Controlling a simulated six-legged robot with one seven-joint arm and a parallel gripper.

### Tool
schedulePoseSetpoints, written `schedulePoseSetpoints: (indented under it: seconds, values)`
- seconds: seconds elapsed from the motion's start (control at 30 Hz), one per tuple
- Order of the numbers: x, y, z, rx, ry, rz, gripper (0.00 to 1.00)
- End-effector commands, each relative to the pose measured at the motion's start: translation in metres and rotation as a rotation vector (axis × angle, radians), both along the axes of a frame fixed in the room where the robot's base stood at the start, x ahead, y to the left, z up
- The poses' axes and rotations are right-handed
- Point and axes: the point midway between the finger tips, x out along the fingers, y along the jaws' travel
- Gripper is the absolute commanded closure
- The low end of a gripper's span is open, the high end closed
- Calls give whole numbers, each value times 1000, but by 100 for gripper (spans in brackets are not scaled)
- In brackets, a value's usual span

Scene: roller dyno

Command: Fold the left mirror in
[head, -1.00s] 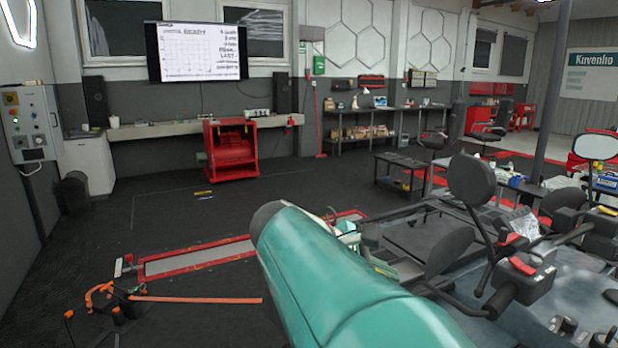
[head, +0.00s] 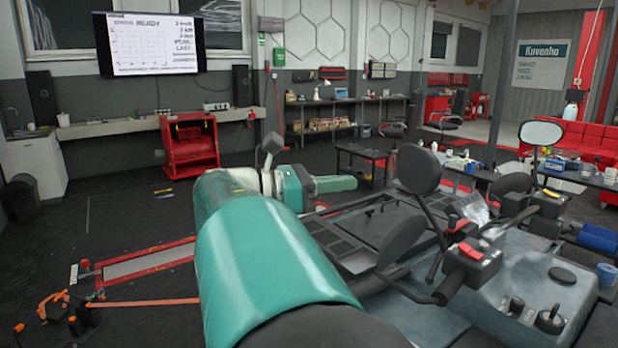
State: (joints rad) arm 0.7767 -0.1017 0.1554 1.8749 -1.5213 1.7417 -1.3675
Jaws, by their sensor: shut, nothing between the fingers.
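The left mirror (head: 418,169) is a dark oval on a thin black stem, upright beside the left handlebar (head: 472,262) of the vehicle. It stands out to the right of my arm, and no glass reflection can be made out on its face. The right mirror (head: 541,132) stands further back at the right and shows pale glass. My teal arm fills the lower middle, and its far links bend to the right, ending visibly short of the left mirror in the picture. My gripper's fingers cannot be made out.
Dark oval hand guard (head: 402,243) sits below the left mirror. Red-framed floor plate (head: 150,264) and an orange strap (head: 140,302) lie at left. A red machine (head: 190,143) stands near the back wall. The dark floor between is mostly clear.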

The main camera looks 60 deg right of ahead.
Motion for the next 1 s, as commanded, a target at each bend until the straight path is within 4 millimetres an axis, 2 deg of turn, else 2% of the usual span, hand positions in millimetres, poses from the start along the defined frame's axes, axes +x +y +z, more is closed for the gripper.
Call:
schedulePoseSetpoints:
  seconds: [0.6,0.8,1.0]
  values:
    - [-82,-78,0,-1,-4,-6,100]
    - [-93,-91,0,-1,-4,-1,100]
    - [-95,-93,0,-1,-4,0,100]
